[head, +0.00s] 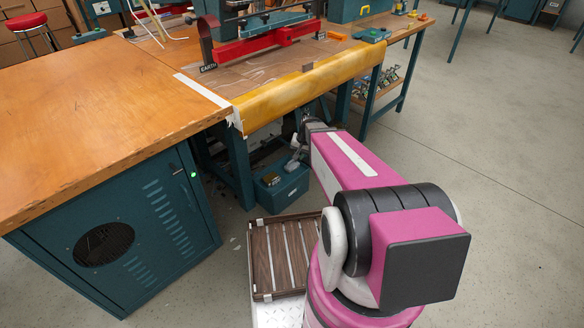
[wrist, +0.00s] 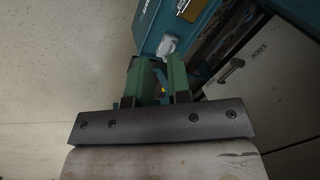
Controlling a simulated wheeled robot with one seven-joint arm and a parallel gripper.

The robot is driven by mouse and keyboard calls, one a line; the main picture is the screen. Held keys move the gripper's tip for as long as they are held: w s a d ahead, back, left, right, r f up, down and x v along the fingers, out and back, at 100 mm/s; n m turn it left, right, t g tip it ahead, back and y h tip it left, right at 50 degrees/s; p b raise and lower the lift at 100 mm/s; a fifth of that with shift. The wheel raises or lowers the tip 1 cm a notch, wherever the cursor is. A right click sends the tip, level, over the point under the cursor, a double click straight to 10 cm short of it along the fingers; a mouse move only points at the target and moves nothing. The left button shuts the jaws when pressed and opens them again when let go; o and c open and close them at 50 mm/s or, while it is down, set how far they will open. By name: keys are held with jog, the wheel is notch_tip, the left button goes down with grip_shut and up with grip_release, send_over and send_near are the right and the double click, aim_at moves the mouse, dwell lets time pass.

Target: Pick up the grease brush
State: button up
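My gripper (wrist: 157,75) shows in the wrist view with two green fingers standing apart. A small blue piece with a yellow spot shows in the gap, and I cannot tell whether it is between the fingers or beyond them. A teal toolbox (wrist: 178,22) lies past the fingertips, with a white object (wrist: 167,46) at its near end. I cannot make out for sure which thing is the grease brush. In the head view the toolbox (head: 284,190) stands low under the bench with small items on top. There the fingers are hidden beyond my arm.
A workbench with a yellow front edge (head: 305,90) overhangs the toolbox. A wooden-topped teal cabinet (head: 120,240) stands at the left. A white cabinet (wrist: 262,75) shows right in the wrist view. The floor (head: 500,200) at the right is clear.

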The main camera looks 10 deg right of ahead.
aim_at(292, 161)
jog(key=w+d+f+m+t+y, duration=0.15)
jog(key=w+f+m, duration=0.25)
jog(key=w+f, duration=0.45)
jog(key=w+d+f+m+t, duration=0.2)
jog(key=w+d+f+m, duration=0.1)
jog(key=w+f, duration=0.6)
jog(key=shift+w+a+r+x, duration=0.1)
jog(key=shift+a+x, duration=0.05)
jog(key=shift+x, duration=1.5)
jog(key=shift+w+a+r+x, duration=0.1)
jog(key=shift+a+x, duration=0.05)
jog(key=shift+x, duration=1.5)
jog(key=shift+w+a+r+x, duration=0.1)
jog(key=shift+a+r+x, duration=0.05)
jog(key=shift+x, duration=1.55)
grip_shut()
